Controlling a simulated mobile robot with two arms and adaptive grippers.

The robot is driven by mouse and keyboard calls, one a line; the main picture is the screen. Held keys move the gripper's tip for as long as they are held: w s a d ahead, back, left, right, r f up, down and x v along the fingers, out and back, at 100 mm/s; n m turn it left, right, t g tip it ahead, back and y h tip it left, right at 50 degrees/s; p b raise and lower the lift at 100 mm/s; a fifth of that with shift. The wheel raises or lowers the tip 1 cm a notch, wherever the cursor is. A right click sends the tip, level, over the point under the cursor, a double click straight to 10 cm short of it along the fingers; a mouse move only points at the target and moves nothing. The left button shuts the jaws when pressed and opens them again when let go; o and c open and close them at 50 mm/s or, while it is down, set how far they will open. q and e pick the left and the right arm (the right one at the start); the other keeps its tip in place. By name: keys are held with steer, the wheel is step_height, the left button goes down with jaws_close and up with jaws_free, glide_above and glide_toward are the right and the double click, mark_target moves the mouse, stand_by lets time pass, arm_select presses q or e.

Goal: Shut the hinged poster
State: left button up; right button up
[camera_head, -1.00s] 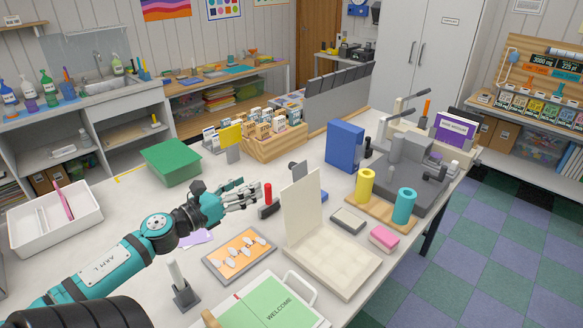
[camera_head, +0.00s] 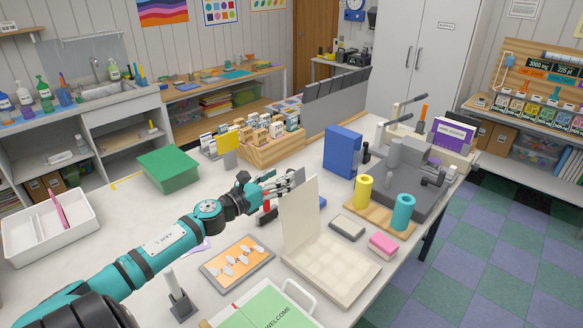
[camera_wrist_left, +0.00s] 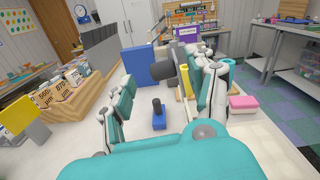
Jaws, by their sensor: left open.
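The hinged poster appears to be the cream two-panel piece. Its flat base (camera_head: 332,268) lies on the table, and its other panel (camera_head: 299,218) stands nearly upright along the base's left edge. My left gripper (camera_head: 289,183) is at the top of the upright panel, on its back-left side. The panel hides part of the gripper, and I cannot tell whether they touch. The left wrist view shows the fingers (camera_wrist_left: 160,95) spread apart, with a small blue block with a dark knob (camera_wrist_left: 158,117) seen between them. My right gripper is not in view.
A yellow cylinder (camera_head: 363,191) and a teal cylinder (camera_head: 403,211) stand on a wooden board to the right. A grey pad (camera_head: 347,227) and pink sponge block (camera_head: 383,245) lie near the base. An orange tray (camera_head: 237,262) and green WELCOME sheet (camera_head: 262,310) lie in front.

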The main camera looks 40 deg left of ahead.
arm_select(q)
steer(key=shift+w+d+p, duration=0.15)
steer(key=shift+w+p, duration=0.15)
steer(key=shift+w, duration=1)
steer(key=shift+w+d+p, duration=0.15)
steer(key=shift+w+p, duration=0.15)
steer(key=shift+w, duration=1)
jaws_close()
